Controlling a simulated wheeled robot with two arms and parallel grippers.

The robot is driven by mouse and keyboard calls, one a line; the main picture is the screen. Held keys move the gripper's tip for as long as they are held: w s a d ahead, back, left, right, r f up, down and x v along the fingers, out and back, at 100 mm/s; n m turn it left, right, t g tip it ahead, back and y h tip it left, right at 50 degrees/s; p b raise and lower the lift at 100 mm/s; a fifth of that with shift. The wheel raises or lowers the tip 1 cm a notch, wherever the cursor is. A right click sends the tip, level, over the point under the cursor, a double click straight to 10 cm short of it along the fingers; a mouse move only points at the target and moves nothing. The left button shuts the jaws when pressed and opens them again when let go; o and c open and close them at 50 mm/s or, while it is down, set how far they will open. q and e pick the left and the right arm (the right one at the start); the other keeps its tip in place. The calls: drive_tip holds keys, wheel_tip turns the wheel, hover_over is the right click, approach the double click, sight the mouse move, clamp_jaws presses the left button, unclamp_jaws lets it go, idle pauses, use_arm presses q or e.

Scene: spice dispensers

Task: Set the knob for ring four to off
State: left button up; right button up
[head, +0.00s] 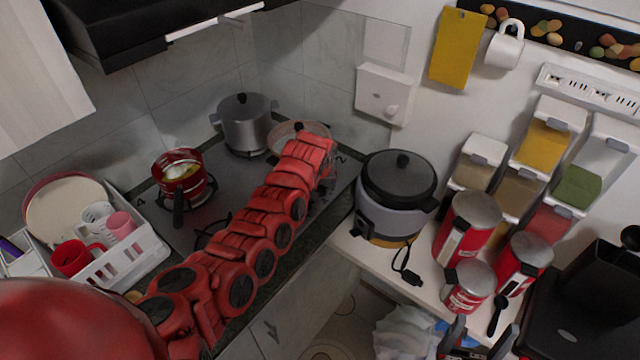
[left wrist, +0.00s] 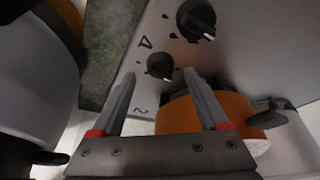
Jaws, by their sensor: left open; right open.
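The stove (head: 222,203) is a grey metal hob with printed numbers; a 4 shows at its left edge and a 2 near its right end. In the left wrist view, two black knobs stand on the metal panel. The smaller-looking knob (left wrist: 160,66) is beyond and between my fingertips, apart from them, near a mark like a 4. The other knob (left wrist: 196,20) is further up; both pointers slant to lower right. I cannot tell which is ring four's. My left gripper (left wrist: 160,80) is open and empty; its arm hides much of the hob. My right gripper (head: 478,342) is open at the bottom edge.
A rice cooker (head: 397,190) stands right of the hob. A grey pot (head: 245,122), a red pot (head: 184,178) and a pan (left wrist: 222,110) with a black handle are on the hob. A dish rack (head: 140,250) is at left. Red canisters (head: 468,225) crowd the right counter.

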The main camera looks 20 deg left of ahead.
use_arm(q)
drive_tip(key=shift+x, duration=1.05)
